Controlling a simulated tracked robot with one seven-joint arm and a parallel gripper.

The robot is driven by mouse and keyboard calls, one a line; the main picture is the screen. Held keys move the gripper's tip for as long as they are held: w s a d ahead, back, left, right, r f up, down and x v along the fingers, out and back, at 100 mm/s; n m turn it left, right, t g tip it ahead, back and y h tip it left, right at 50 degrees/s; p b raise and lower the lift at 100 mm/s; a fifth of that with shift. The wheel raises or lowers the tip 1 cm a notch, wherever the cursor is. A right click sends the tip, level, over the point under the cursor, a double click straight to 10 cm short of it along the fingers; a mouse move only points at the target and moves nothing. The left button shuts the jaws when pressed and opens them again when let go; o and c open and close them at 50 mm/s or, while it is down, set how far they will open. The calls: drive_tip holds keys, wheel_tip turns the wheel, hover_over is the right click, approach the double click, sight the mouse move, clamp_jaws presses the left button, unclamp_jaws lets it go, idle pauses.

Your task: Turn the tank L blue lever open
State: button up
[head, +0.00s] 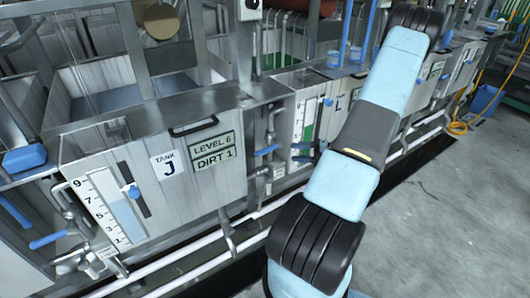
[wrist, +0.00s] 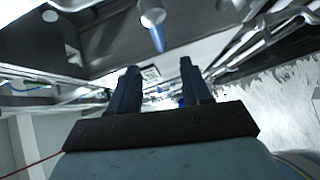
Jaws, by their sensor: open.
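Tank L (head: 341,103) stands behind my arm in the head view, its label partly covered by the arm. Blue levers (head: 301,146) sit on the pipes at its left side, near the green-filled level gauge. Another blue lever (head: 267,150) sticks out from the pipe between tanks J and L. My gripper (wrist: 159,68) is open in the wrist view, with nothing between its two dark fingers. A blue handle (wrist: 157,38) on a silver fitting shows above and beyond the fingertips, apart from them; I cannot tell which tank it serves. I cannot make out my gripper in the head view.
Tank J (head: 168,164) stands at left, with a level gauge (head: 113,208) and more blue levers (head: 47,239) beside it. White pipes (head: 190,262) run low along the tank fronts. A blue bin (head: 487,104) and yellow hose stand at far right. The grey floor at right is clear.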

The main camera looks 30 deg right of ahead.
sight(265, 152)
drive_tip(key=x, duration=1.3)
drive_tip(key=shift+w+a, duration=0.1)
drive_tip(key=shift+a, duration=0.15)
drive_tip(key=shift+c, duration=0.4)
clamp_jaws()
drive_tip(key=shift+d, duration=0.1)
